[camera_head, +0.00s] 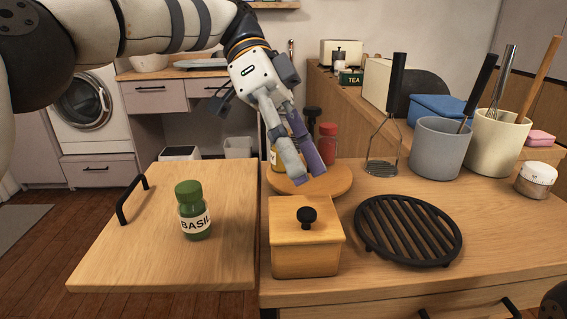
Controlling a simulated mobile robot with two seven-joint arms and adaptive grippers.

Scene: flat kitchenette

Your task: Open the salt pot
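A square wooden pot (305,258) stands near the front left of the counter. It bears no readable label, but it looks like the salt pot. Its wooden lid (285,220) with a round black knob (307,216) sits flat on top, so the pot is closed. My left gripper (304,174) points down above and behind the pot, in front of the round wooden board. It appears clear of the lid and knob. Its two fingers overlap from this angle, so their gap is unclear. Nothing is visible between them. My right gripper is not in view.
A round wooden board (335,186) behind the pot holds a red-topped jar (328,143) and others partly hidden by my gripper. A black trivet (408,230) lies right of the pot. A green basil jar (193,212) stands on the wooden panel (120,262) at left.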

